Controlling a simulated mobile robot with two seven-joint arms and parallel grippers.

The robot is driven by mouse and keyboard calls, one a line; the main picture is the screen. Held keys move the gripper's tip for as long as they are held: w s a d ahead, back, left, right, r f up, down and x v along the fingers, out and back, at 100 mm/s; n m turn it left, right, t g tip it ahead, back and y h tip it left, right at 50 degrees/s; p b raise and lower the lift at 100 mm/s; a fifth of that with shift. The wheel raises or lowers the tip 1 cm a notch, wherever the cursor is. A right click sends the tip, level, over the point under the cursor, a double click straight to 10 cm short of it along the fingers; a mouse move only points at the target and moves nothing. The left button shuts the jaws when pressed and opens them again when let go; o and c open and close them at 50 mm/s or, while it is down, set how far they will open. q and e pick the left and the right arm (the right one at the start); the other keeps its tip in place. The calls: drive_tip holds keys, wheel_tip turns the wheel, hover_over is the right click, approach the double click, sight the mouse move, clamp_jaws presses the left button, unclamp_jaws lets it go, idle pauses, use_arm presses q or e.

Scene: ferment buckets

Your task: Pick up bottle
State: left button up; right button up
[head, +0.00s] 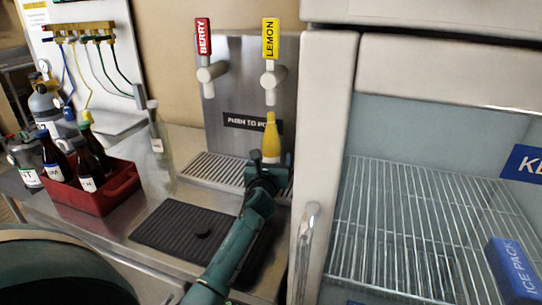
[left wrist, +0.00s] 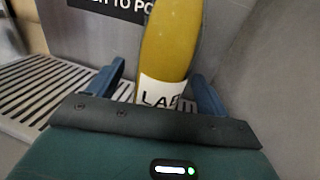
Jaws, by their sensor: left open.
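A yellow bottle (head: 271,138) with a white label stands upright below the lemon tap, on the drip-tray side of the dispenser. It also shows in the left wrist view (left wrist: 172,45), where the label reads "LA" and more. My left gripper (head: 267,168) reaches it from the front. In the left wrist view the blue fingers (left wrist: 157,88) are open, one on each side of the bottle, with gaps visible. The bottle's lower part is hidden by the gripper. My right gripper is not in view.
A black mat (head: 165,232) lies in front of the slotted drip tray (head: 210,170). A fridge with a door handle (head: 305,240) borders my arm on the right.

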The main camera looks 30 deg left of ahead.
use_arm(q)
drive_tip(key=shift+x, duration=0.85)
drive_tip(key=shift+c, duration=0.2)
drive_tip(key=c, duration=1.3)
drive_tip(key=shift+r, duration=0.1)
drive_tip(key=shift+c, duration=1.4)
drive_tip(key=shift+r, duration=0.1)
